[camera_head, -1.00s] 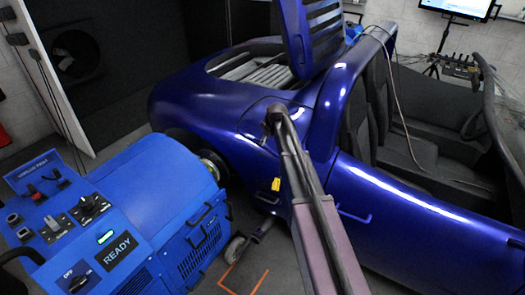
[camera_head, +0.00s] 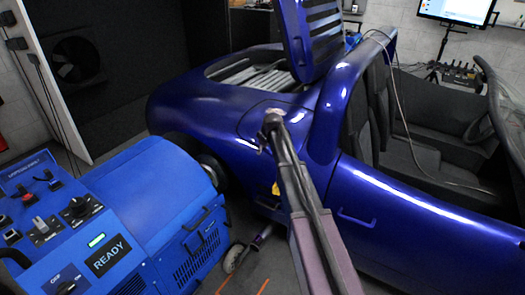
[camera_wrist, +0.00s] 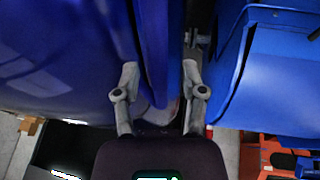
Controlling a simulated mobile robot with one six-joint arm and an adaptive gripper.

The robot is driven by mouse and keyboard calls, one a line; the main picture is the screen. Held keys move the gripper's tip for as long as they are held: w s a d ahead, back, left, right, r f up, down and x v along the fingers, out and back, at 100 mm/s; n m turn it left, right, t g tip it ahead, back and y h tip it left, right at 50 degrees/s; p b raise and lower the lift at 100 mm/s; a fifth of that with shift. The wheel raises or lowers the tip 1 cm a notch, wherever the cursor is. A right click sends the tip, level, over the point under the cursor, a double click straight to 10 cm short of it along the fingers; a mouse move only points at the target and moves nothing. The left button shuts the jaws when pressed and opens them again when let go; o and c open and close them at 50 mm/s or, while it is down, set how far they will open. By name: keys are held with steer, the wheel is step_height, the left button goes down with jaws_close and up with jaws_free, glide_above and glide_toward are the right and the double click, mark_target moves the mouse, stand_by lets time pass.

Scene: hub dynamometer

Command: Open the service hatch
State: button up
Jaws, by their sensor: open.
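The service hatch appears to be the blue panel (camera_wrist: 155,45) standing edge-on in the wrist view, beside the dark blue car body (camera_wrist: 60,60). I cannot tell how far it is swung out. My gripper (camera_wrist: 160,78) is open, with one finger on each side of this panel's lower part. I cannot tell whether either finger touches it. In the head view the blue car (camera_head: 195,115) shows seam lines on its rear side, near the far end of my arm. My arm hides part of that side, and my fingers cannot be made out there.
A blue dynamometer unit (camera_head: 150,180) with a READY display (camera_head: 108,255) stands close at left, by the rear wheel. It shows at right in the wrist view (camera_wrist: 275,80). A raised rear lid (camera_head: 312,35) stands above. A yellow tag (camera_head: 276,188) hangs beside my arm.

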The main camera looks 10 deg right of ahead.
jaws_close()
steer(key=shift+a+r, duration=0.1)
steer(key=shift+r, duration=0.05)
